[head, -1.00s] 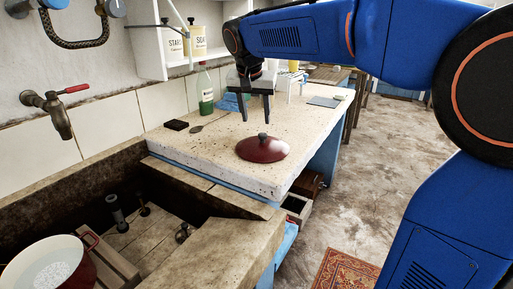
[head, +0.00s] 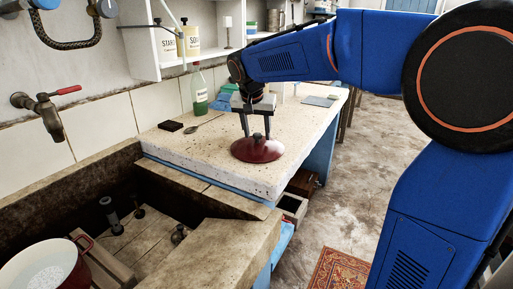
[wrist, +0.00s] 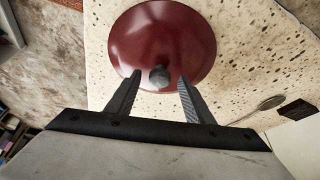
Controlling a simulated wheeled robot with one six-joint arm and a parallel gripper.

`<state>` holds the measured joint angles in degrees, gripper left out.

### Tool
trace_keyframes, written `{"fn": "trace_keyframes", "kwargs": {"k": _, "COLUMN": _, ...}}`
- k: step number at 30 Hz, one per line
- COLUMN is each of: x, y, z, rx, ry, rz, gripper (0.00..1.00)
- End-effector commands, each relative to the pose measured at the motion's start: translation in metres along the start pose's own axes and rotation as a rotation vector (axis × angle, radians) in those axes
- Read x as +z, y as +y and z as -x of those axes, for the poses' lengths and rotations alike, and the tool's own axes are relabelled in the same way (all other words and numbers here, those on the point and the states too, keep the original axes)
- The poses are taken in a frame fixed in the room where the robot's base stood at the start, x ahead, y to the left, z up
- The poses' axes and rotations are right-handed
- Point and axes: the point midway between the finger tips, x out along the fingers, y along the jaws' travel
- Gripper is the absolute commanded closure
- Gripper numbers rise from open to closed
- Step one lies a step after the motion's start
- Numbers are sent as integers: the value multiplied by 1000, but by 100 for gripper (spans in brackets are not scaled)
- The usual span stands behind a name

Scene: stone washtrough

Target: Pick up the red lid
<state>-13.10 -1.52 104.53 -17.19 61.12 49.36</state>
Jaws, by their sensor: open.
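The red lid (head: 257,151) lies on the speckled stone counter, near its front right edge, with its dark knob on top. It also shows in the wrist view (wrist: 162,35), with the knob between my fingertips in the picture. My gripper (head: 257,134) is directly over the lid, pointing down, with its fingers on either side of the knob. In the wrist view my gripper (wrist: 158,77) is open, with gaps between both fingers and the knob. I cannot tell whether a fingertip touches the lid.
The counter (head: 215,160) holds a dark block (head: 170,126), a spoon (head: 197,128) and a green bottle (head: 200,95) behind the lid. The stone trough (head: 150,225) with a red-rimmed pot (head: 45,268) lies front left. A drawer (head: 293,208) stands open below the counter.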

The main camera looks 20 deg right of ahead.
Motion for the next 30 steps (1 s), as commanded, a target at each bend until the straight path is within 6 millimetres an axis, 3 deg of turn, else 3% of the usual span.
{"fn": "trace_keyframes", "kwargs": {"k": 1, "x": 0, "y": 0, "z": 0, "rx": 0, "ry": 0, "rz": 0, "gripper": 52}}
{"fn": "trace_keyframes", "kwargs": {"k": 7, "x": 0, "y": 0, "z": 0, "rx": 0, "ry": 0, "rz": 0, "gripper": 100}}
{"fn": "trace_keyframes", "kwargs": {"k": 19, "x": -3, "y": 0, "z": 7, "rx": 0, "ry": 0, "rz": -1, "gripper": 100}}
{"fn": "trace_keyframes", "kwargs": {"k": 30, "x": -27, "y": 0, "z": 65, "rx": -1, "ry": 3, "rz": -1, "gripper": 100}}
